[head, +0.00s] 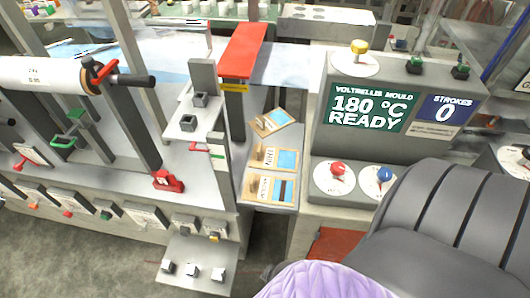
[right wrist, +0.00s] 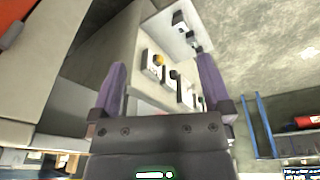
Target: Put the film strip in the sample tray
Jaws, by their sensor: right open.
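I cannot pick out a separate film strip with certainty. In the head view, several tan cards with blue patches, including a lower card (head: 268,188) and a tilted upper card (head: 271,122), lie on a narrow grey surface (head: 285,207) in the middle. I cannot tell whether this surface is the sample tray. My right gripper (right wrist: 160,72) is open and empty in the right wrist view, its two purple fingers spread apart before a pale machine front. In the head view my right arm covers the lower right, and its fingers do not show. My left gripper is not in view.
A white roll (head: 45,74) with a black handle is at the left. A red-topped post (head: 243,50) rises behind the cards. The mould panel (head: 367,107) reads 180 °C READY, with red (head: 338,168) and blue (head: 384,175) knobs below. A small shelf (head: 196,275) juts out at front.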

